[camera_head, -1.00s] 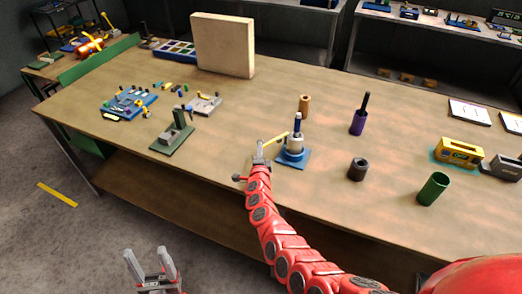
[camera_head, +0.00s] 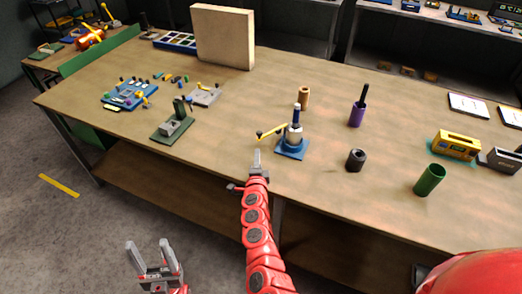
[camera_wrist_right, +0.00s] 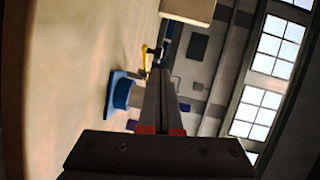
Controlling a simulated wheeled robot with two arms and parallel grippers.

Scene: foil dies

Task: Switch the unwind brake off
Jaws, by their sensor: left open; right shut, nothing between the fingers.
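A device on a square blue base (camera_head: 292,148) stands near the table's front edge. It has a pale body, a dark blue upright top and a yellow lever (camera_head: 272,131) pointing left. I take it to be the brake; no label is readable. My right gripper (camera_head: 256,156) is shut and empty, just in front of the lever's free end, apparently apart from it. In the right wrist view the shut fingers (camera_wrist_right: 160,92) lie beside the blue base (camera_wrist_right: 118,92), with the yellow lever (camera_wrist_right: 144,58) beyond them. My left gripper (camera_head: 153,254) is open and empty, in front of the table.
A green-based fixture (camera_head: 173,128) and a blue tray of small parts (camera_head: 128,93) lie to the left. A brown cylinder (camera_head: 303,97), purple holder (camera_head: 357,114), dark cylinder (camera_head: 356,159) and green cup (camera_head: 430,180) stand to the right. The tabletop (camera_head: 220,145) left of the lever is clear.

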